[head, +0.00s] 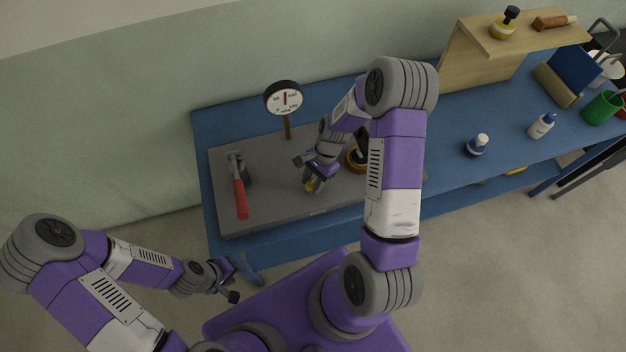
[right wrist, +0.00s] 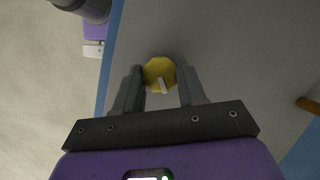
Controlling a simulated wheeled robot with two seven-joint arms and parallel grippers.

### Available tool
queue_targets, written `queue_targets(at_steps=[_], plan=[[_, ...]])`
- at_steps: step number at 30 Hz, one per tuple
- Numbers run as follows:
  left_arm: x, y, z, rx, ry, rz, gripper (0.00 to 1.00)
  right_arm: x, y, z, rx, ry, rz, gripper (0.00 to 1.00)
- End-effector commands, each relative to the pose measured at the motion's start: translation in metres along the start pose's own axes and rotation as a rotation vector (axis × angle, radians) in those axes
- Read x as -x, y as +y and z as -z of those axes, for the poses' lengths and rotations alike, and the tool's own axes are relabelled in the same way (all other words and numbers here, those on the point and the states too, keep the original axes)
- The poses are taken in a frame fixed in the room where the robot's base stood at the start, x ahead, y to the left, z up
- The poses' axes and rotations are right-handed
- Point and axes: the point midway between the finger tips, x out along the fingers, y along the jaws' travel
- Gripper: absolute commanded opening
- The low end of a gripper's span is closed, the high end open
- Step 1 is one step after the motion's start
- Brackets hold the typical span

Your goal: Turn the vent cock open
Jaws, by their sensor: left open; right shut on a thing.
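The vent cock appears to be the round yellow knob (right wrist: 160,71) with a white pointer bar, on the grey panel (head: 275,205). In the right wrist view the bar points toward the bottom of the picture, tilted slightly right. My right gripper (right wrist: 162,78) is shut on the knob, with one finger on each side of it. In the head view my right gripper (head: 313,181) hides most of the knob, and only a bit of yellow (head: 309,187) shows. My left gripper (head: 231,282) is open and empty, off the front edge of the bench.
A red-handled lever (head: 241,199) is at the panel's left. A round gauge (head: 284,98) stands on a post behind it. An orange-yellow ring (head: 354,160) is just right of my right gripper. Bottles, a green cup (head: 601,108) and a wooden shelf (head: 522,38) are at the right.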

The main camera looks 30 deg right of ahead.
Motion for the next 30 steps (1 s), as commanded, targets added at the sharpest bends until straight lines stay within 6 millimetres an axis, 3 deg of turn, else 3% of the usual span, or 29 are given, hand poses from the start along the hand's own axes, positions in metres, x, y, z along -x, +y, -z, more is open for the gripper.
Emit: queue_targets(at_steps=[18,30], plan=[[-0.0044,-0.0017,0.0002,0.0,0.0,0.0,0.43,0.0,-0.0044,-0.0005,0.537,0.003,-0.221,0.1],[-0.0079,-0.003,0.0003,0.0,0.0,0.0,0.43,-0.0002,-0.0055,-0.0016,0.779,0.003,-0.321,0.1]])
